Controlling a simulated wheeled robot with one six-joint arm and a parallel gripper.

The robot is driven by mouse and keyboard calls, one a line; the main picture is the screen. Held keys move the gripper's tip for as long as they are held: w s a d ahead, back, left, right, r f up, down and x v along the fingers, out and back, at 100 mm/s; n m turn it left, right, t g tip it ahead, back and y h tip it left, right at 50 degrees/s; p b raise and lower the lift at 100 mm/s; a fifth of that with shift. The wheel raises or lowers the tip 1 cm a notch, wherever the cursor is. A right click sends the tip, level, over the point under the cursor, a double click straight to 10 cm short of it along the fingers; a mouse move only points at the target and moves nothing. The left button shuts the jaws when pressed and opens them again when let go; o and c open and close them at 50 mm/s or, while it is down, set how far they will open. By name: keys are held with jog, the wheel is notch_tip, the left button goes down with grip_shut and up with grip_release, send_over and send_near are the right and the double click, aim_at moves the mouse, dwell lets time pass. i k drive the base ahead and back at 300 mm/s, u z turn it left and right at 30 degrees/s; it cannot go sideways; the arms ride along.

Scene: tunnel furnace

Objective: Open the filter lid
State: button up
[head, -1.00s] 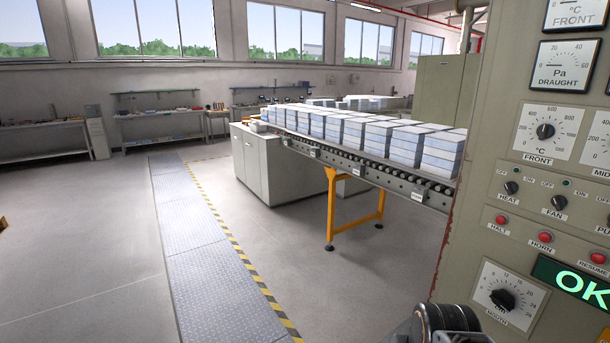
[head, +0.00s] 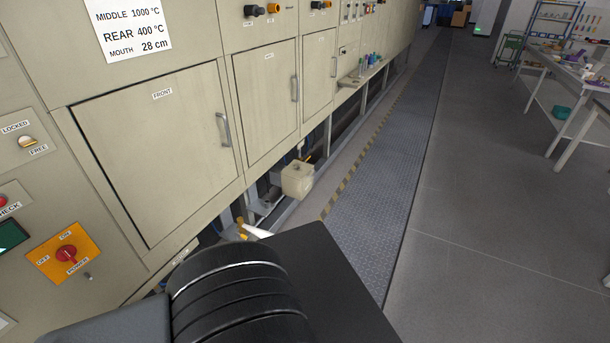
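No part in the head view is labelled as a filter. A small beige box (head: 297,178) with a small knob-like part on top sits low beside the furnace's underside, under the cabinet doors. I cannot tell whether it is the filter or whether its top is a lid; it looks closed. My gripper is not in view. Only thick black links of my arm fill the bottom middle, and they hide part of the floor and the furnace's lower edge.
The furnace wall carries a closed FRONT door (head: 155,150) with a handle and more closed doors beyond. An orange power switch plate (head: 62,253) is at lower left. A small shelf (head: 352,80) juts out farther along. The grey walkway (head: 385,190) is clear; a workbench (head: 575,85) stands right.

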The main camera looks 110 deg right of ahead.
aim_at(299, 170)
jog(key=z, duration=4.05)
jog(key=i, duration=2)
jog(key=u, duration=0.3)
